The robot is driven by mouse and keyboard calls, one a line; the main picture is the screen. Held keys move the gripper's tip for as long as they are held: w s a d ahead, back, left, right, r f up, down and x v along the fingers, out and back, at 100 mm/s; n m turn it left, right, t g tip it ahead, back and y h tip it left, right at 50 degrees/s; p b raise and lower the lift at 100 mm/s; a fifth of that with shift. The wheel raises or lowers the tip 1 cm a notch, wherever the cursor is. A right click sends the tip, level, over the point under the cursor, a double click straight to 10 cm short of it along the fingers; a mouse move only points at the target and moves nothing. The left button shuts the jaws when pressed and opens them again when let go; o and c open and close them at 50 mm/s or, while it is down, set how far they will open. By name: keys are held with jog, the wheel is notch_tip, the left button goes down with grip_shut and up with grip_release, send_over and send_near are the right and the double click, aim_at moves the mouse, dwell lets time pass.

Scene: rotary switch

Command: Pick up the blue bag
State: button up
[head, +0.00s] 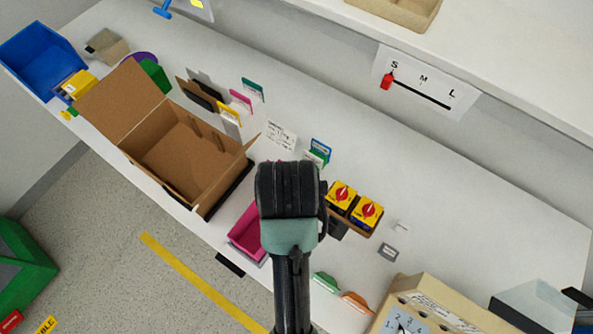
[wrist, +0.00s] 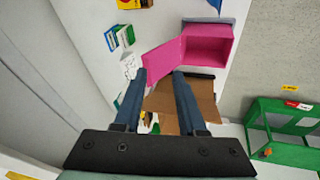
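I cannot make out a blue bag for certain in either view. A small dark blue thing (wrist: 215,4) is cut off by the top edge of the wrist view, and I cannot tell what it is. In the head view my arm covers my gripper and part of the pink box (head: 245,236).
An open cardboard box (head: 178,158) stands left of my arm, and a blue bin (head: 38,62) at the far left. Two yellow switches with red knobs (head: 368,211) sit just right of my arm. A beige panel (head: 425,300) is at lower right.

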jog(key=s+f+n+g, duration=0.2)
jog(key=s+f+g, duration=0.25)
jog(key=s, duration=0.45)
jog(key=shift+w+d+f+p, duration=0.1)
jog(key=shift+f+p, duration=0.15)
jog(key=shift+f, duration=1.85)
jog(key=shift+w+d+f+p, duration=0.1)
jog(key=shift+f+p, duration=0.1)
jog(key=shift+f, duration=1.9)
jog(key=shift+w+d+f+p, duration=0.1)
jog(key=shift+f+p, duration=0.15)
jog(key=shift+f, duration=1.85)
grip_shut()
